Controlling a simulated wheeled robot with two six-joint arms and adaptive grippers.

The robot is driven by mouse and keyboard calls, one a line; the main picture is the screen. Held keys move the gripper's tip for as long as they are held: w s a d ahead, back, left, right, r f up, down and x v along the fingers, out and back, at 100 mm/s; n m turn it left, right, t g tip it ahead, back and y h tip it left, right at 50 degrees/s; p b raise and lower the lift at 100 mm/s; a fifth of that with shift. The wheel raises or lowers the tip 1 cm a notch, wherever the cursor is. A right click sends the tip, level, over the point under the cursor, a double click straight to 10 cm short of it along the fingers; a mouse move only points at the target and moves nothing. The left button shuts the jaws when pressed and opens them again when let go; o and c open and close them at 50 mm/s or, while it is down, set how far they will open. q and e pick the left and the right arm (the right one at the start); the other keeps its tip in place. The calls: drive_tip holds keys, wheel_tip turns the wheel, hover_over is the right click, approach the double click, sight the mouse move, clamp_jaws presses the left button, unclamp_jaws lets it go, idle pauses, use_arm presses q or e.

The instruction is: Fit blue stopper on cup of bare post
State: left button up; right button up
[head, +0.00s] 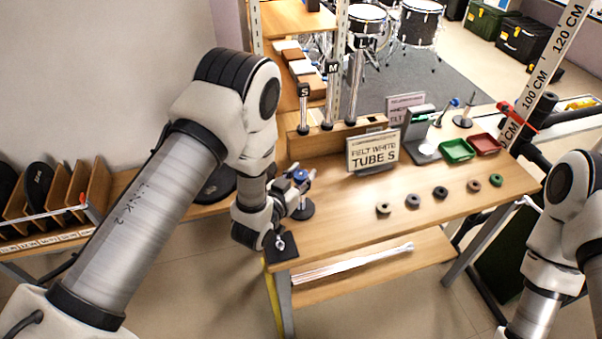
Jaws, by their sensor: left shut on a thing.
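My left gripper (297,182) is over the left end of the wooden table and is shut on a small blue stopper (299,174). A post on a round black base (302,210) stands right by this gripper; the gripper hides most of the post, so I cannot tell whether the stopper touches its cup. Two more slim posts stand at the back right of the table, one with a blue top (453,103) and one with a darker top (467,105). My right arm is at the right edge; its gripper is out of view.
A sign (373,151) reading "FELT WHITE TUBE S" stands mid-table. Several rings, such as a grey one (413,201), lie along the front. A green tray (457,150) and a red tray (484,144) sit at right. A black pad (282,246) lies at the front left corner.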

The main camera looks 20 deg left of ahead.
use_arm(q)
drive_tip(key=shift+f, duration=0.1)
drive_tip(key=o, duration=0.9)
drive_tip(key=v, duration=1.2)
